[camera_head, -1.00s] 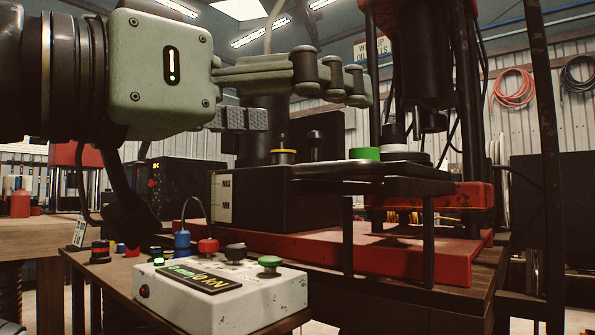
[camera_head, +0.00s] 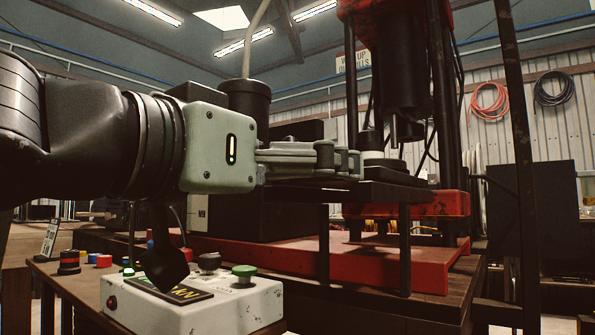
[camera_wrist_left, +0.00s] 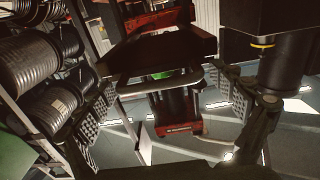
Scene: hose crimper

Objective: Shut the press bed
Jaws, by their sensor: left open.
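The press bed is a black flat tray (camera_head: 400,192) on dark legs in front of the red press (camera_head: 420,205). In the left wrist view the dark bed plate (camera_wrist_left: 165,55) has a grey bar handle (camera_wrist_left: 150,82) along its near edge. My left gripper (camera_head: 345,161) is at the bed's left side, at about the height of its top. In the left wrist view my left gripper (camera_wrist_left: 168,105) has its fingers spread wide, with the handle between and beyond them. I cannot tell whether they touch it. The fingers hide part of the bed in the head view. My right gripper is not in view.
A white control box (camera_head: 200,305) with several buttons stands below my left arm. Dark upright posts (camera_head: 525,160) stand at right. Ribbed hose coils (camera_wrist_left: 45,65) line the left of the wrist view.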

